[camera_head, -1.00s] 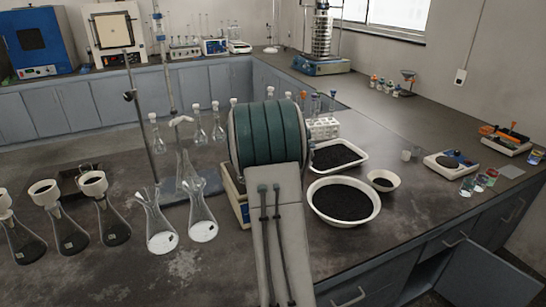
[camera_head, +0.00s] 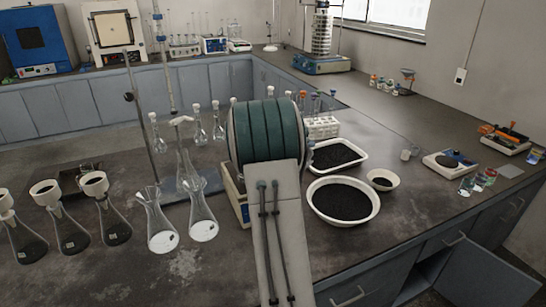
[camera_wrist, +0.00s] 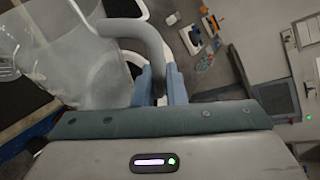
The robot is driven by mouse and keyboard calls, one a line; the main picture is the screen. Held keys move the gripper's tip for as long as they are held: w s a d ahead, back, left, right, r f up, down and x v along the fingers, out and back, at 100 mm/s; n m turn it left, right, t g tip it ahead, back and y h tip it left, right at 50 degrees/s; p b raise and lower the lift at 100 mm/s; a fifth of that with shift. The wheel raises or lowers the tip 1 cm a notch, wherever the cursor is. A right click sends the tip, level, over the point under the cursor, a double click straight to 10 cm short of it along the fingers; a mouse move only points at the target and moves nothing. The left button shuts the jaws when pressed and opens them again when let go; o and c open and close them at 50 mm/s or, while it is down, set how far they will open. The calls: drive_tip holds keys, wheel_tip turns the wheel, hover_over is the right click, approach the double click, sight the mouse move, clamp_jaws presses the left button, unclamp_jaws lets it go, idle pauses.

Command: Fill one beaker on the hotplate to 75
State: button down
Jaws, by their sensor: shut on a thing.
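In the wrist view, my gripper (camera_wrist: 160,88) is shut on the grey curved handle of a clear, see-through jug (camera_wrist: 85,65). The jug's body fills the left side of that view, and whether it holds liquid is hard to tell. In the head view, my gripper and the jug are hidden behind my arm. A beige device with a small display (camera_head: 243,213), perhaps the hotplate, shows partly at the left of my arm. I cannot make out a beaker on it.
A round bowl of dark grains (camera_head: 372,212), a rectangular tray (camera_head: 358,166) and a small bowl (camera_head: 396,181) lie right of my arm. Conical flasks (camera_head: 202,225) and a burette stand (camera_head: 140,120) are to the left. The front right bench top is mostly clear.

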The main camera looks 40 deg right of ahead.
sight(310, 158)
drive_tip(key=shift+w+a+r+n+g+p, duration=0.1)
drive_tip(key=shift+w+r+n+g+p, duration=0.25)
drive_tip(key=shift+p, duration=0.7)
drive_tip(key=shift+w+r+n+g+p, duration=0.15)
drive_tip(key=shift+r+p, duration=0.35)
drive_tip(key=shift+p, duration=0.5)
idle(1.9)
